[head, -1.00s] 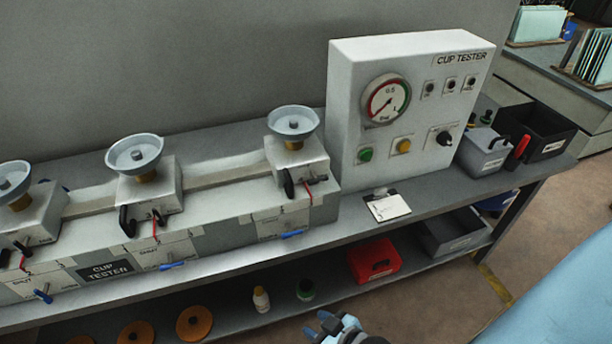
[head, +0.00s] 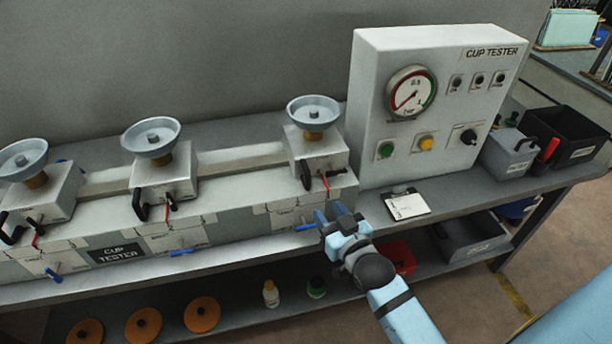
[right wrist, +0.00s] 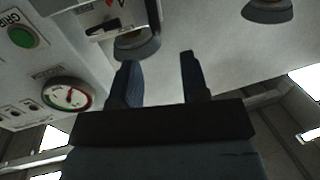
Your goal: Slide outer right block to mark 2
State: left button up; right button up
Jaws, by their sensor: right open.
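The outer right block (head: 318,150) is a pale block on the rail, with a grey suction cup (head: 313,111) on top. A black handle (head: 306,176) and a red pointer (head: 325,181) are on its front. Small white labels (head: 284,208) sit on the rail front below it; their marks are too small to read. My right gripper (head: 332,212) is open and empty, in front of and below the block, apart from the handle. In the right wrist view its two fingers (right wrist: 158,72) are spread, with a cup (right wrist: 136,45) beyond them. My left gripper is not in view.
Two similar blocks (head: 166,178) with cups stand further left on the rail. The cup tester panel (head: 440,110) stands close to the right of the block. A blue lever (head: 305,227) sticks out near my gripper. A card (head: 407,206) lies on the bench.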

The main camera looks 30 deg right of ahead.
aim_at(310, 178)
jog(key=w, duration=0.4)
jog(key=w+r+p, duration=0.1)
jog(key=w, duration=0.3)
jog(key=w+d+p, duration=0.1)
jog(key=w, duration=0.3)
jog(key=shift+w+d+r, duration=0.1)
jog(key=shift+w+r, duration=0.05)
jog(key=shift+w, duration=0.9)
jog(key=shift+c, duration=0.2)
